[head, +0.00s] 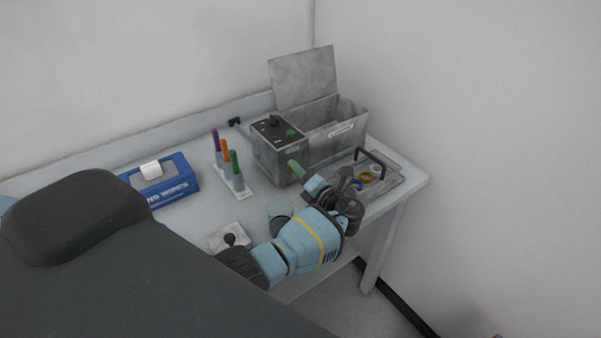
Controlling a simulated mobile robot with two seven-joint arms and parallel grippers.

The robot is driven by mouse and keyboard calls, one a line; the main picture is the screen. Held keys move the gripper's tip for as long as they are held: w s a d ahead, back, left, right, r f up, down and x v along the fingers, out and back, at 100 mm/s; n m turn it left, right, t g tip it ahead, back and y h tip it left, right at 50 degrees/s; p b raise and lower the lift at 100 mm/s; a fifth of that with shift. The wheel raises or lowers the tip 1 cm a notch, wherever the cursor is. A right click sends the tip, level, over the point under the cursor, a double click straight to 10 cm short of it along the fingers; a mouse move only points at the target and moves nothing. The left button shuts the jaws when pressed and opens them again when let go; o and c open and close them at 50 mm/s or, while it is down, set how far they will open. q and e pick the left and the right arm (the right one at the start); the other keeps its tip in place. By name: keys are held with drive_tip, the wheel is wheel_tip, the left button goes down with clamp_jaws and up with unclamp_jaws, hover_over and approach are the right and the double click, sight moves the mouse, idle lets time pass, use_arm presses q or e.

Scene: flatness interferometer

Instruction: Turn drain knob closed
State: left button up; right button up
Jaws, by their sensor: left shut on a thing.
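The grey bath unit (335,135) stands at the back right of the table with its lid (303,78) raised. Its control box (272,160) has a dark top with a green button and a black knob. A small pale green piece, which looks like the drain knob (294,166), shows at the front of the unit, beside my fingertips. My left gripper (303,177) is shut on it. The fingers largely hide the grip, and I cannot tell how far the knob is turned. My right gripper is not in view.
A clear tray with a black handle (370,158) and coloured rings is close to the right of my gripper. A marker rack (238,191), a blue device (172,184) and a white plate (217,241) are to the left.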

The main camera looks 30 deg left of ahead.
use_arm(q)
drive_tip(key=m, duration=0.5)
drive_tip(key=shift+m, duration=0.4)
idle(0.3)
drive_tip(key=o, duration=1)
drive_tip(key=shift+d, duration=0.1)
drive_tip(key=shift+v, duration=3.85)
